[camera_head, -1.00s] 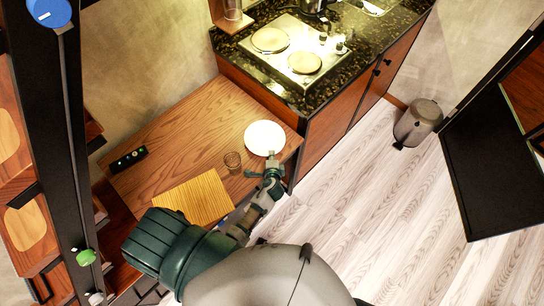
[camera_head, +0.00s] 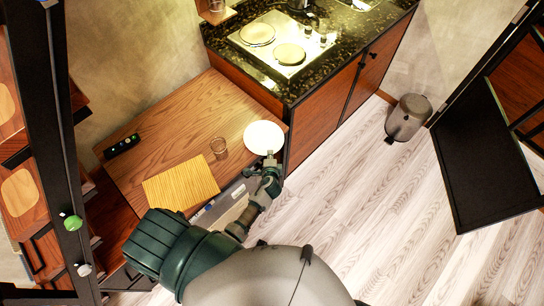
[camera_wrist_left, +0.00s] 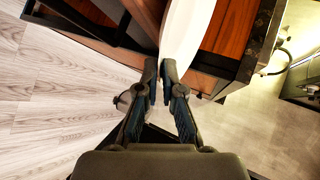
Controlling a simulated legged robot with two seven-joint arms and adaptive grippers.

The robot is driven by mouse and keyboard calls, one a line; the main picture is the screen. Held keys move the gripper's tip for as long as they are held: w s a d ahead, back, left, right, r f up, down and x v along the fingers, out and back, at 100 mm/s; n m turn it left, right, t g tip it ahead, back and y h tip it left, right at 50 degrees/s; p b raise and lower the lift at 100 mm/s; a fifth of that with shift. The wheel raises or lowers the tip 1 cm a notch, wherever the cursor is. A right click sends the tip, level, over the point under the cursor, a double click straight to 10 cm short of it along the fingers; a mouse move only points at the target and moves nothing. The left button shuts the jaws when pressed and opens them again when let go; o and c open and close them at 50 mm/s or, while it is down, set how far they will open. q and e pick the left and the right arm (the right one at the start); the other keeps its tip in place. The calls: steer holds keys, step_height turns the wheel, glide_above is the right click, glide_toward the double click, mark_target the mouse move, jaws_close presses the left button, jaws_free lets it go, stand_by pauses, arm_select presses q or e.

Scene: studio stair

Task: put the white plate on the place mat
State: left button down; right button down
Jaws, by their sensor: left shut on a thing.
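The white plate (camera_head: 264,136) is at the right end of the wooden table, over its front right corner. My left gripper (camera_head: 269,163) is shut on the plate's near rim. In the left wrist view the fingertips (camera_wrist_left: 160,75) pinch the edge of the plate (camera_wrist_left: 187,30), which shows as a narrow white shape. I cannot tell whether the plate still touches the table. The yellow place mat (camera_head: 181,184) lies bare at the table's front, left of the plate. My right gripper is not in view.
A black remote-like box (camera_head: 122,146) lies at the left. A counter with a hob (camera_head: 273,43) adjoins the right end. A grey bin (camera_head: 408,117) stands on the floor.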

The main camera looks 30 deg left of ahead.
arm_select(q)
steer(key=shift+a+f, duration=0.1)
steer(key=shift+f, duration=0.05)
steer(key=c, duration=1.8)
jaws_free()
steer(key=o, duration=0.6)
steer(key=shift+a, duration=0.15)
steer(key=shift+c, duration=0.2)
steer(key=v, duration=1.1)
steer(key=shift+s+r, duration=0.2)
steer(key=shift+s, duration=0.1)
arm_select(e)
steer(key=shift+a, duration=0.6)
arm_select(q)
steer(key=shift+f, duration=0.1)
